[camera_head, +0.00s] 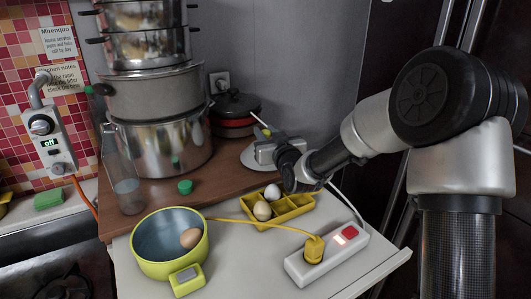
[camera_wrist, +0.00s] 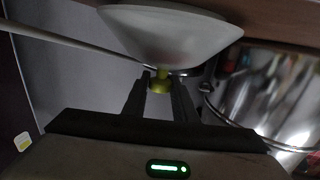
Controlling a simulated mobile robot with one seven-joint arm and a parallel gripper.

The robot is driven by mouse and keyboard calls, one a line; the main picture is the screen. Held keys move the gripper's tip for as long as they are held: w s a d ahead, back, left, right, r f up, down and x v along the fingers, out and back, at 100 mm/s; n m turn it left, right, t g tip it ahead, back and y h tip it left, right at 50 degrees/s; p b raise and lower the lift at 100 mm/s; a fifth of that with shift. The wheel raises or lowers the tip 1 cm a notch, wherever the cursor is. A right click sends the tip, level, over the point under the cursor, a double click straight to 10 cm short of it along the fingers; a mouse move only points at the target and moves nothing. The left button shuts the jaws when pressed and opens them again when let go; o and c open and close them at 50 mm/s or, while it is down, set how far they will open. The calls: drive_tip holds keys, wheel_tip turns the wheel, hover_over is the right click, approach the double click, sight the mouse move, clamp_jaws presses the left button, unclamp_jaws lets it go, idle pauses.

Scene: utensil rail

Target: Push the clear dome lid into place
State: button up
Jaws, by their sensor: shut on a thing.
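The clear dome lid (camera_wrist: 168,35) looks pale and translucent in the wrist view, its yellow-green knob (camera_wrist: 160,80) between the fingers of my gripper (camera_wrist: 160,88). My gripper is shut on that knob. In the head view my gripper (camera_head: 262,150) is over the back of the wooden board, and a pale edge of the lid (camera_head: 247,158) shows beside it; the rest is hidden. The yellow egg cooker (camera_head: 140,262) stands open at the front left with a brown egg (camera_head: 190,238) inside. The lid is well apart from it.
A yellow egg tray (camera_head: 293,212) holds eggs between my gripper and the cooker. A white power strip (camera_head: 327,258) with a yellow plug is at the front right. A glass bottle (camera_head: 126,185), green cap (camera_head: 185,187) and stacked pots (camera_head: 160,145) stand left.

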clamp_jaws()
drive_tip(key=shift+r, duration=0.15)
wheel_tip(320, 180, up, 10)
drive_tip(key=shift+f, duration=0.1)
drive_tip(key=shift+o, duration=1.1)
unclamp_jaws()
drive_tip(key=shift+c, duration=1.4)
